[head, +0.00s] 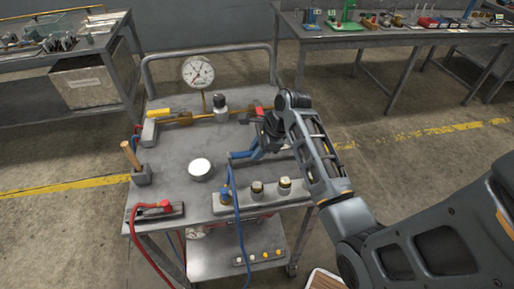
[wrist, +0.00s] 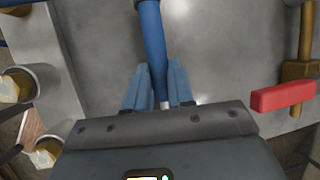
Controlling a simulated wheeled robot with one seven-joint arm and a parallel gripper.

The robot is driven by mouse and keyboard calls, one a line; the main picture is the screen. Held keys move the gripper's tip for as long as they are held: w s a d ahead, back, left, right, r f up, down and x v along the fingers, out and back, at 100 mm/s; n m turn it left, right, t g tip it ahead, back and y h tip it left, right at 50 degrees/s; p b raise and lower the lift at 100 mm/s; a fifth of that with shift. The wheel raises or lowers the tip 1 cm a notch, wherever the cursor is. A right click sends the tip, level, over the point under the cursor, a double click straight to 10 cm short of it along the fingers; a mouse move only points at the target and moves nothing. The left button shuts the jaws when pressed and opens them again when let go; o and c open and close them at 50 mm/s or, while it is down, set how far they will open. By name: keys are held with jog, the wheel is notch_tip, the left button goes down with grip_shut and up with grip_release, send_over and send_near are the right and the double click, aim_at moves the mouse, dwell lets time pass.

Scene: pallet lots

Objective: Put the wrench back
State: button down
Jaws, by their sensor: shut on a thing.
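My gripper (head: 246,154) is over the right half of the cart top, low above it. In the wrist view its two blue fingers (wrist: 157,85) are shut on a blue hose (wrist: 151,38), with a short metal end between them. The hose (head: 235,212) runs down over the cart's front edge in the head view. I cannot make out a wrench in either view. A wooden-handled tool (head: 130,155) stands in a grey holder (head: 142,175) at the cart's left edge; its head is hidden.
The metal cart (head: 180,142) carries a gauge (head: 198,72), a brass pipe with a yellow lever (head: 159,112) and red lever (head: 258,109), a round white-topped object (head: 200,168), and a row of fittings (head: 257,187) at front. A red plug (head: 166,205) lies front left. Benches stand behind.

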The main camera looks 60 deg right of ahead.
jog(key=shift+f, duration=0.5)
dwell(0.3)
jog(key=c, duration=0.9)
grip_release()
jog(key=v, duration=0.7)
jog(key=shift+r, duration=0.3)
jog(key=shift+s+d, duration=0.1)
jog(key=shift+s, duration=0.1)
